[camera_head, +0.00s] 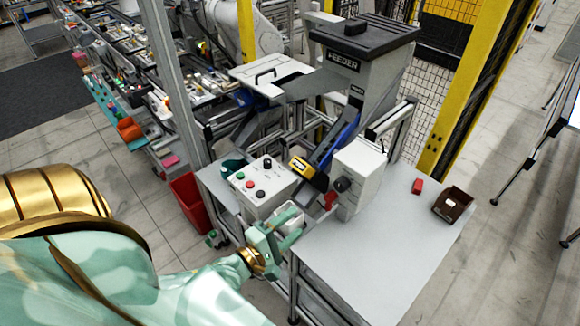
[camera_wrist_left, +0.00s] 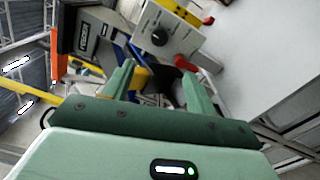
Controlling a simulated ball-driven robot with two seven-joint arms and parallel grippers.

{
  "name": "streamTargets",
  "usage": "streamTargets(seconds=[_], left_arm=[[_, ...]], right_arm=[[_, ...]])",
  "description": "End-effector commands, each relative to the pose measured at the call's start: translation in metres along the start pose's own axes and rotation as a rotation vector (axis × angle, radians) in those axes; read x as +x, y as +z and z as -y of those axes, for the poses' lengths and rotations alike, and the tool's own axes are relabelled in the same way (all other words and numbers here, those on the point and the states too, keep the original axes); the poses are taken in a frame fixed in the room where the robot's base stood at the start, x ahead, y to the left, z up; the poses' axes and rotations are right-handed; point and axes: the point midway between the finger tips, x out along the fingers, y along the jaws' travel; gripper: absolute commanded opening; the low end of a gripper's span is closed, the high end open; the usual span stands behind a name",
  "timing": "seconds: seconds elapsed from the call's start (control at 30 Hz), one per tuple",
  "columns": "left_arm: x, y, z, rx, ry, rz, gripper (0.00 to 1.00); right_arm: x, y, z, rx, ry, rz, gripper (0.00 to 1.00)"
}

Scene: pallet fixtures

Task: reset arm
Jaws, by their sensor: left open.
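My left arm comes in from the lower left in the head view. Its green gripper (camera_head: 282,238) is at the front left edge of the grey table (camera_head: 370,260), just in front of the button box (camera_head: 262,188). In the left wrist view the two green fingers (camera_wrist_left: 160,88) stand apart with nothing seen between them. Beyond them the wrist view shows the white box with a black knob (camera_wrist_left: 165,30), a yellow part and a red part. My right gripper is not in view.
The feeder (camera_head: 345,70) stands behind the table, with a blue chute leading down. The white knob box (camera_head: 358,178) stands on the table. A red block (camera_head: 417,186) and a dark bin (camera_head: 453,204) lie at the right. A red bin (camera_head: 190,200) stands on the floor. The table's front is clear.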

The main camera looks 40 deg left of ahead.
Motion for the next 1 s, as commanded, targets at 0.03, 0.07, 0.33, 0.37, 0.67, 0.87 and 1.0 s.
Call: streamTargets(seconds=[0.03,0.07,0.33,0.37,0.67,0.87,1.0], left_arm=[[0.0,0.0,0.0,0.0,0.0,0.0,0.57],[0.0,0.0,0.0,0.0,0.0,0.0,0.57],[0.001,0.0,0.0,-0.001,0.0,0.0,0.57],[0.001,0.0,0.0,-0.001,0.0,0.0,0.57],[-0.02,-0.019,0.072,0.637,-0.234,0.109,0.57],[-0.09,-0.088,0.232,1.283,-0.628,0.322,0.57],[-0.159,-0.125,0.335,1.56,-0.892,0.557,0.57]], right_arm=[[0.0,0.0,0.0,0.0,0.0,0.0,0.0],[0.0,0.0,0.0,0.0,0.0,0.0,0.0],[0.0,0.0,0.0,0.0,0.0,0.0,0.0],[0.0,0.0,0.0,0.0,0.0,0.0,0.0],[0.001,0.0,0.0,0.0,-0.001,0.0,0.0],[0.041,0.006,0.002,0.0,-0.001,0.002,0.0],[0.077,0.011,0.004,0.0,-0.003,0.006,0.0]])
